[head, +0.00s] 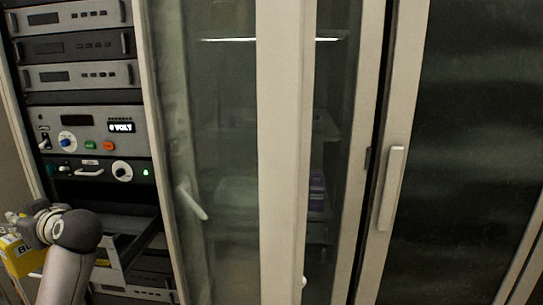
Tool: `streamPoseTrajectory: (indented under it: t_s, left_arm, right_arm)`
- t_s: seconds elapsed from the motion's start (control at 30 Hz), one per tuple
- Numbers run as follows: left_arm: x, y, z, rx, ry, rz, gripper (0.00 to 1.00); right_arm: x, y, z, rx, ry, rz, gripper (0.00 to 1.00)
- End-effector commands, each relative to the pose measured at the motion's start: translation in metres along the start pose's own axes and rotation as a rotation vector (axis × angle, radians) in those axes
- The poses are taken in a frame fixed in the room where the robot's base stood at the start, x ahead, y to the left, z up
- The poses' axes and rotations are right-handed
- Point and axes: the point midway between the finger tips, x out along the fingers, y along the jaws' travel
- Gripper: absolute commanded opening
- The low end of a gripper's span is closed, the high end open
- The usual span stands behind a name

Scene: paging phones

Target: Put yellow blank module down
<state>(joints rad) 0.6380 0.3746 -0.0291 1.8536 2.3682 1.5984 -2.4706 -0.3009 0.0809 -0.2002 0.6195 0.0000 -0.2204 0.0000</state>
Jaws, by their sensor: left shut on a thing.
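The fingertips are small and partly hidden by the wrist. I cannot tell whether the module touches anything below. My right gripper is not in view.
An equipment rack (92,96) with several grey and black units stands at the left. A drawer-like tray (125,262) sticks out low in it, close to my left arm. Glass-doored cabinets (281,150) fill the middle and right.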

Motion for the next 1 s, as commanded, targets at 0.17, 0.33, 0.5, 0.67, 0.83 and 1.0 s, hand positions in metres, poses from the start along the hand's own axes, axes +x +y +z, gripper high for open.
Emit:
streamPoseTrajectory:
  t_s: [0.17,0.33,0.5,0.67,0.83,1.0]
  left_arm:
    - [-0.056,0.015,0.064,0.044,-0.002,0.185,0.00]
    - [-0.107,0.017,0.116,0.077,-0.001,0.351,0.00]
    - [-0.158,0.008,0.162,0.110,-0.003,0.507,0.00]
    - [-0.198,-0.006,0.192,0.131,-0.002,0.618,0.00]
    - [-0.232,-0.021,0.214,0.147,-0.002,0.709,0.00]
    - [-0.257,-0.029,0.227,0.145,-0.002,0.752,0.00]
  right_arm:
    - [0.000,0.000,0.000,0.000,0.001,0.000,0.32]
    - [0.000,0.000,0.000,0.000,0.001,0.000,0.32]
    - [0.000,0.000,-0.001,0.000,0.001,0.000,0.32]
    - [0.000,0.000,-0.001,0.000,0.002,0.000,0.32]
    - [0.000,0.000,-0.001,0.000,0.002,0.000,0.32]
    - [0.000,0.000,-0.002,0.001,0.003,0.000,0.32]
